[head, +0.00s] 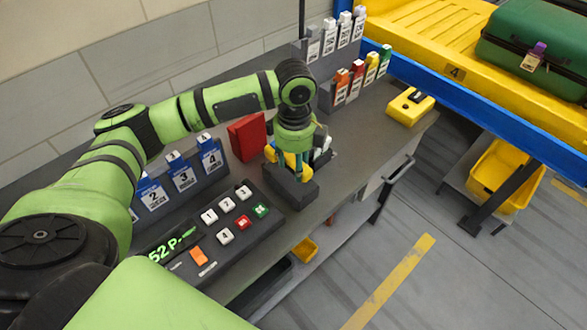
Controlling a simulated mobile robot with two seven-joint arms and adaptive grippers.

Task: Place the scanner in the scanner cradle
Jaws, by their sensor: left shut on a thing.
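My left gripper (297,165) points down over the counter and is shut on the scanner, which is mostly hidden behind its fingers. A yellow part (270,153), which looks like part of the scanner, shows to the left of the fingers. The dark grey block that looks like the scanner cradle (292,190) stands on the counter directly below and in front of the gripper. I cannot tell whether the scanner touches the cradle or sits inside it. My right gripper is not in view.
A keypad panel (228,228) and a rack of blue tags (180,178) lie to the left. A red block (247,136) stands close behind the gripper. Racks of coloured tags (362,75) stand behind. A yellow device (409,107) is at right, near the conveyor (435,35).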

